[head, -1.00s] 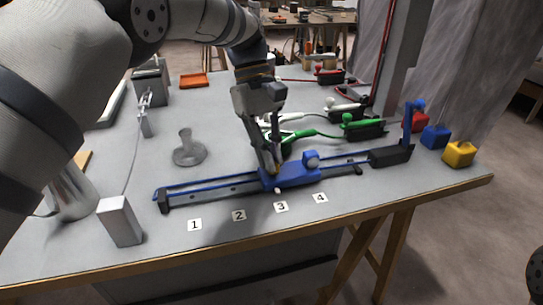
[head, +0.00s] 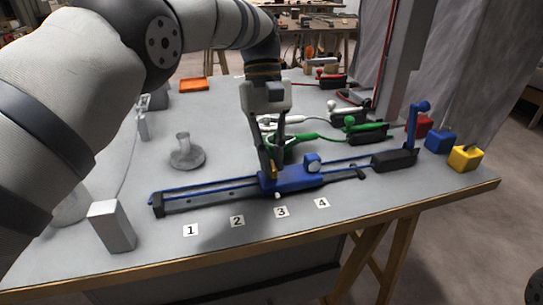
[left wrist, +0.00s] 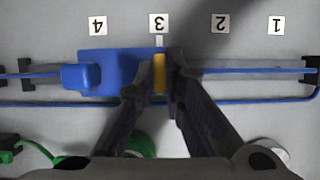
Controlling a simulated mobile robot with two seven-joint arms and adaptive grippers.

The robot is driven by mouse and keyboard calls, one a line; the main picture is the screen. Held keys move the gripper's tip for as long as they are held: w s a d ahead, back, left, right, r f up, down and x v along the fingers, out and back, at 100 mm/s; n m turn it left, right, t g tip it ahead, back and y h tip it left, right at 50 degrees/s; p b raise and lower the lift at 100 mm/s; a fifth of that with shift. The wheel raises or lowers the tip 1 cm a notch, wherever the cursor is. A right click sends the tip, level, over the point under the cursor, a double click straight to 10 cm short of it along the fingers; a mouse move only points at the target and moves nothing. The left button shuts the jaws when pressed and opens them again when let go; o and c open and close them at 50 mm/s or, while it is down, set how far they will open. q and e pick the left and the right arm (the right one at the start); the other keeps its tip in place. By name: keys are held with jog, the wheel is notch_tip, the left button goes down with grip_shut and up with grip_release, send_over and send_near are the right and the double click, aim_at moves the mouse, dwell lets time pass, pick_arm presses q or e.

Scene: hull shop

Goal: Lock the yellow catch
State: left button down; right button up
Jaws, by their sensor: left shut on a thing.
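A blue carriage (head: 293,178) sits on a blue two-rod rail (head: 210,193) along the front of the table. Its white pointer (left wrist: 159,40) lines up with label 3 (left wrist: 158,23). The yellow catch (left wrist: 159,73) is a small upright bar at the carriage's end on the label 2 side. My left gripper (head: 272,174) reaches down to that end from above. In the left wrist view its fingertips (left wrist: 160,76) are closed on the catch, one on each side. The fingers hide part of the catch, and I cannot tell whether it is locked. My right gripper is not in view.
A blue upright lever (head: 412,122) stands at the rail's right end, by blue and yellow blocks (head: 465,158). Green (head: 367,132) and white cables and levers lie behind the carriage. A grey block (head: 112,226) stands at front left, a grey flanged post (head: 186,154) behind the rail.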

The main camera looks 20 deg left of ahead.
pick_arm(q)
jog(key=c, duration=1.7)
grip_release()
